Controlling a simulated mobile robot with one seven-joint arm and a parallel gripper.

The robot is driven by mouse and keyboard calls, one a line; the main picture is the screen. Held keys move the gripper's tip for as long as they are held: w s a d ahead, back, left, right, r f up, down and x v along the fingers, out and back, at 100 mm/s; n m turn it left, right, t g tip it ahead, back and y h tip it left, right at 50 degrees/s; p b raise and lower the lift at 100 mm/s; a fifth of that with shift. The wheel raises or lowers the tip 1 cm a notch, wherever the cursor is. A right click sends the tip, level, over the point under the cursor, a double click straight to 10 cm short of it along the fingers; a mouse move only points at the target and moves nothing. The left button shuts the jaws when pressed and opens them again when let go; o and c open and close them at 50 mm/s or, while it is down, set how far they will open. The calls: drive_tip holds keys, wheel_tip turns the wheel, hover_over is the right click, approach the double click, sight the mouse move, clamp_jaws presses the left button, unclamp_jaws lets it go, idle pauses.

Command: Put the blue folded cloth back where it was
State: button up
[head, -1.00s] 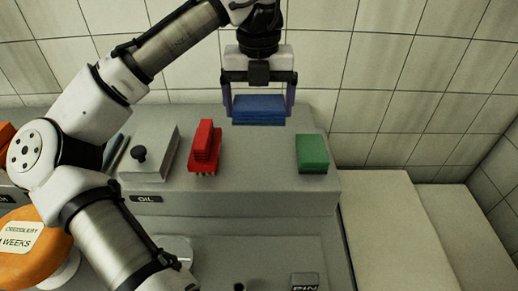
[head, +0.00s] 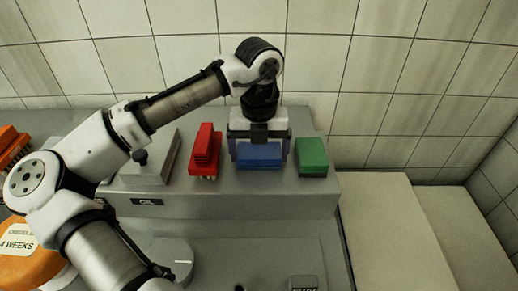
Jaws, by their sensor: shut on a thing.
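The blue folded cloth (head: 259,155) is between the fingers of my gripper (head: 259,160) in the head view. My gripper is shut on it from above, one finger at each side. The cloth is at the upper grey shelf, between a red brush and a green block. I cannot tell whether its underside touches the shelf. The top of the cloth is partly hidden by the gripper body.
The red brush (head: 206,148) stands close on the left and the green block (head: 312,157) close on the right. A grey lidded box (head: 150,165) is left of the brush, above the OIL label (head: 147,202). A tiled wall (head: 400,60) rises behind.

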sight(259, 150)
drive_tip(key=shift+f, duration=0.1)
drive_tip(key=o, duration=0.6)
wheel_tip(259, 150, up, 12)
drive_tip(key=shift+r+b, duration=0.15)
drive_tip(key=shift+b, duration=0.4)
